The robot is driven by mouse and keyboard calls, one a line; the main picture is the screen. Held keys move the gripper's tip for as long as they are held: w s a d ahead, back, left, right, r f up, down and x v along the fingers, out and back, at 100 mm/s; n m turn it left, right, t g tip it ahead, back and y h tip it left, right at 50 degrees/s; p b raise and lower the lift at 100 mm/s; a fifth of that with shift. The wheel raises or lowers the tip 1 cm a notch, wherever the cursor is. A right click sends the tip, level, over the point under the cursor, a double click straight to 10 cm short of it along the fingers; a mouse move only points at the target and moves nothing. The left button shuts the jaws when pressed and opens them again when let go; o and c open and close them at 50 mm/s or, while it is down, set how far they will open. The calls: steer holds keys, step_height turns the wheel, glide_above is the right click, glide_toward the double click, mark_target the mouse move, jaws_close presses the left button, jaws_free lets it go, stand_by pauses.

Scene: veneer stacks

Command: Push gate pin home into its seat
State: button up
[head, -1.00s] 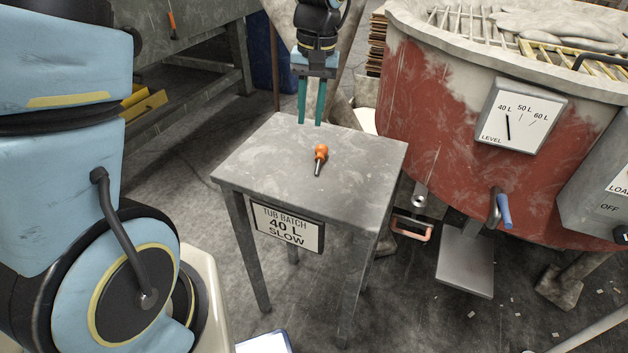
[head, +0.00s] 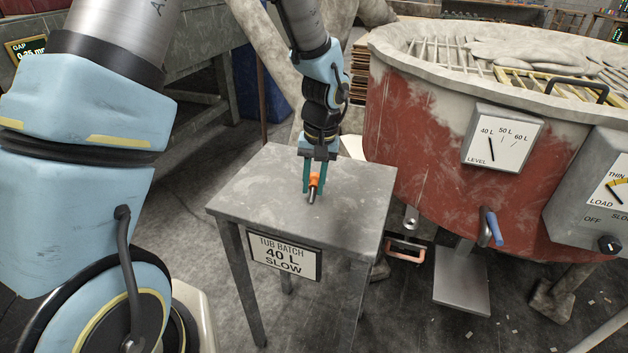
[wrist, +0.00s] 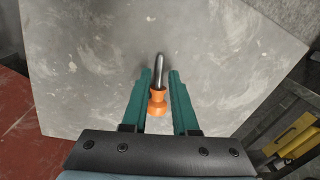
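The pin, with an orange head and a bare metal shaft, lies on the grey table (head: 250,200); I take it as the gate pin (head: 314,181). My gripper (head: 313,192) is down at the tabletop with its green fingers either side of the pin. In the wrist view the orange head (wrist: 158,102) sits between the fingers (wrist: 160,72), with small gaps showing, so the gripper looks open. The shaft points away beyond the fingertips. A small metal bracket with a hole (head: 411,217) shows under the red tub, above a red-handled part (head: 405,250); whether it is the seat I cannot tell.
The red and cream tub (head: 420,140) stands close at the table's right, with a blue-handled lever (head: 492,227) and a level gauge (head: 493,143) reading near 40 L. A control box (head: 590,190) is at far right. The tabletop around the pin is clear.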

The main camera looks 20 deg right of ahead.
steer(key=shift+a+f, duration=0.1)
steer(key=shift+f, duration=0.5)
jaws_close()
